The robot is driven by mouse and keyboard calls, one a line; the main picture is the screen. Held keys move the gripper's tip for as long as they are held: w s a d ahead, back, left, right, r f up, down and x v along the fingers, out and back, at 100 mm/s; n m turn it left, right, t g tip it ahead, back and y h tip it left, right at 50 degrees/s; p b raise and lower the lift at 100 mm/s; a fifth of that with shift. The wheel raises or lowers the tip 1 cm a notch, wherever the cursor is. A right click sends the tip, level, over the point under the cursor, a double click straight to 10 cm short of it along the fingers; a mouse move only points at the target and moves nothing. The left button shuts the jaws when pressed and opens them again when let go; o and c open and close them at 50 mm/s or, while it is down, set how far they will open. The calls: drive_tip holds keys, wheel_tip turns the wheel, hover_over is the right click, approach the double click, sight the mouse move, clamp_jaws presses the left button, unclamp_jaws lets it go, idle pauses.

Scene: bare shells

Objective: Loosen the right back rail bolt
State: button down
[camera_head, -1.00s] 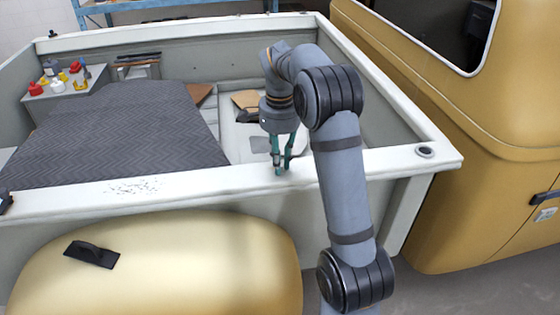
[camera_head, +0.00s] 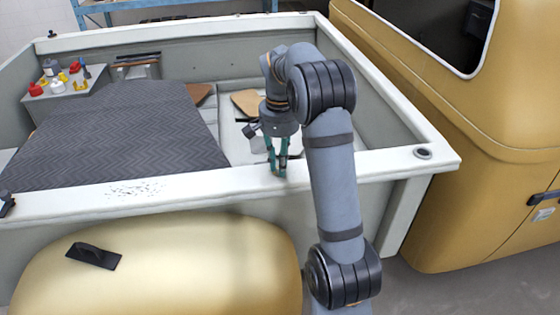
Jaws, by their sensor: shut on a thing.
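My gripper (camera_head: 278,170) points down at the inner edge of the white near rail (camera_head: 352,163) of the truck bed. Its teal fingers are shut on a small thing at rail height. By its place this is the rail bolt, but the fingertips hide it and I cannot make out its head. The arm comes over the rail from the right front, and the wrist stands above the fingers. A dark round fitting (camera_head: 423,153) sits on the rail at the right corner, apart from the gripper.
A dark patterned mat (camera_head: 125,135) covers the left of the bed. Red, yellow and white containers (camera_head: 58,82) stand on a grey box at the back left. A tan panel (camera_head: 247,103) lies behind the gripper.

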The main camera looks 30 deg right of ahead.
drive_tip(key=n, duration=0.2)
drive_tip(key=n+p, duration=0.1)
drive_tip(key=shift+s+a+n, duration=0.2)
drive_tip(key=shift+n, duration=0.2)
drive_tip(key=n+p, duration=0.1)
drive_tip(key=n, duration=0.2)
drive_tip(key=shift+n, duration=0.3)
drive_tip(key=n, duration=0.2)
drive_tip(key=n+p, duration=0.1)
drive_tip(key=n, duration=0.1)
drive_tip(key=n+p, duration=0.1)
drive_tip(key=shift+d+f+n, duration=0.15)
drive_tip(key=shift+d+n, duration=0.1)
drive_tip(key=shift+n, duration=0.45)
drive_tip(key=shift+d, duration=0.1)
drive_tip(key=c, duration=1.7)
unclamp_jaws()
drive_tip(key=shift+s, duration=0.1)
drive_tip(key=shift+o, duration=0.2)
